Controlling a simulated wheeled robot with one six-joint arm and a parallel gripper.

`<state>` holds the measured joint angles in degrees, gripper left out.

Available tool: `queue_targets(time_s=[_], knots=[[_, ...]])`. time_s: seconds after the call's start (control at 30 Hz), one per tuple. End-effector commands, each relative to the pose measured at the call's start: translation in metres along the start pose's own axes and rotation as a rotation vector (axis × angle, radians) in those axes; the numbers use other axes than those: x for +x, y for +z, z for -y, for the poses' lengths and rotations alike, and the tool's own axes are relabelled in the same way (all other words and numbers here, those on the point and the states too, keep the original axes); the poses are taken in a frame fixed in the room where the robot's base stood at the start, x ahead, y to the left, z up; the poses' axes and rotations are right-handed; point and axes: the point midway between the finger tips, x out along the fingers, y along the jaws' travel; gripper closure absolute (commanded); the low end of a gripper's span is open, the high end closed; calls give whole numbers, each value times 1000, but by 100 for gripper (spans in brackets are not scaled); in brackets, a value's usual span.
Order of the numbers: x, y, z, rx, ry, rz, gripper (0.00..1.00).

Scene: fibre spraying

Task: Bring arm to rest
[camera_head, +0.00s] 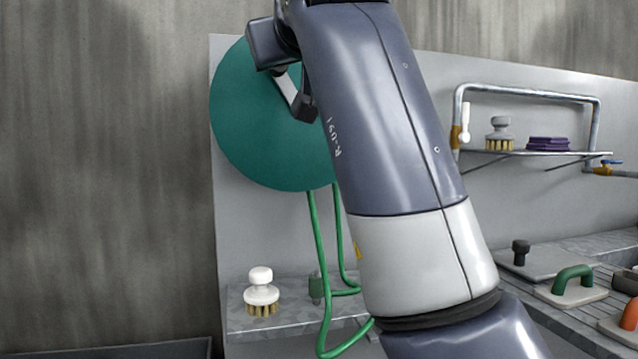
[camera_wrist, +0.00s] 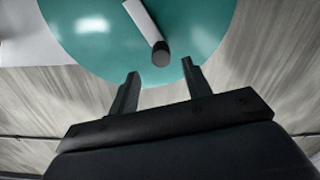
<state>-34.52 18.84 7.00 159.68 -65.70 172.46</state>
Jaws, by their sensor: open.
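My gripper (camera_wrist: 160,82) shows in the wrist view with its two dark fingers apart and nothing between them. Beyond the fingertips is a large green disc (camera_wrist: 95,35) with a white bar (camera_wrist: 143,20) that ends in a dark round tip. In the head view my arm crosses the middle, raised in front of the green disc (camera_head: 250,130) on the grey back panel. My gripper (camera_head: 300,105) is partly seen there, in front of the disc. The arm hides the disc's right part.
A green hose (camera_head: 318,260) hangs below the disc. A white-knobbed brush (camera_head: 262,290) stands on a ledge lower left. At right, a shelf holds another brush (camera_head: 499,135) and a purple stack (camera_head: 548,144). A green-handled tool (camera_head: 572,281) lies on the counter. The left wall is bare.

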Motion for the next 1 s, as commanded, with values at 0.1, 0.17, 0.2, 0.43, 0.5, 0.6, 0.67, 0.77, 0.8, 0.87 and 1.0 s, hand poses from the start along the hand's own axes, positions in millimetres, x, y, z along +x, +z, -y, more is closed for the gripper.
queue_targets(time_s=[0.1,0.17,0.2,0.43,0.5,0.6,0.67,0.77,0.8,0.87,1.0], knots=[[25,-4,-2,-1,2,3,53],[37,-4,-2,-1,1,3,53],[43,-4,-2,-1,2,2,53],[72,-3,-2,0,1,0,53],[74,-2,-1,-1,1,-2,53],[74,-2,2,-8,0,-3,53],[74,-2,2,-9,0,-3,53],[74,-1,2,-9,1,-2,53],[74,-1,2,-9,1,-2,53],[74,-1,2,-9,1,-2,53],[71,0,2,-7,1,-3,53]])
